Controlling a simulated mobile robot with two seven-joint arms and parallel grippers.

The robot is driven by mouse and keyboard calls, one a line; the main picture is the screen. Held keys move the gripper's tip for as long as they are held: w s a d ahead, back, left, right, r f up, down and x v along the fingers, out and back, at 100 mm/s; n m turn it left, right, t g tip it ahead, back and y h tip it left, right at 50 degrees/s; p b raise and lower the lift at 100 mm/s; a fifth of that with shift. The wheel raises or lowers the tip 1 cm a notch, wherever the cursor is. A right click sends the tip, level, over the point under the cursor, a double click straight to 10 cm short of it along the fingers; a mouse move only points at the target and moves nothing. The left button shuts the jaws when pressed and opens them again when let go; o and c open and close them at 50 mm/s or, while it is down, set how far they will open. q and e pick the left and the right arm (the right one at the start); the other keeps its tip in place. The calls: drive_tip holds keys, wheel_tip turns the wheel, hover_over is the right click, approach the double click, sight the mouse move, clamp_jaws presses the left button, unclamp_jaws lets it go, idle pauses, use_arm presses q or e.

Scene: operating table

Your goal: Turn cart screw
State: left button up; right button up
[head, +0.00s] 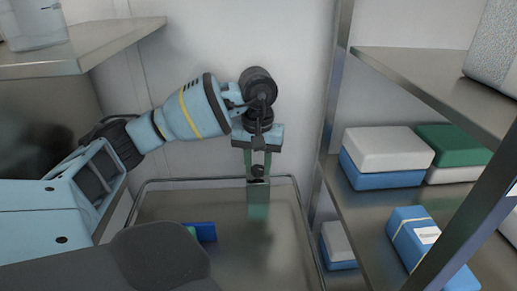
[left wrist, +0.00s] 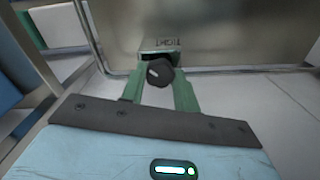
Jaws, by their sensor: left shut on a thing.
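The cart screw is a black knob (left wrist: 159,72) with a pale mark on its face, at the edge of the metal cart tray. In the head view the knob (head: 257,171) sits at the tray's far edge. My left gripper (head: 258,168) points down, its green fingers on either side of the knob. In the left wrist view my left gripper (left wrist: 157,85) is shut on the knob. A small metal block (left wrist: 160,46) with dark lettering is just behind the knob. My right gripper is not in view.
The metal cart tray (head: 285,235) has a raised rim and holds a small blue object (head: 205,231). Shelves with blue, white and green boxes (head: 388,148) stand at the right. A shelf with a clear container (head: 35,22) is at upper left.

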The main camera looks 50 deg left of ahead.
use_arm(q)
drive_tip(key=m+b, duration=0.1)
drive_tip(key=m, duration=0.5)
drive_tip(key=shift+f, duration=0.1)
drive_tip(key=m, duration=0.3)
drive_tip(key=shift+m+b, duration=0.3)
drive_tip(key=shift+b, duration=0.05)
drive_tip(key=shift+m, duration=1.2)
drive_tip(key=o, duration=1)
drive_tip(key=shift+c, duration=0.2)
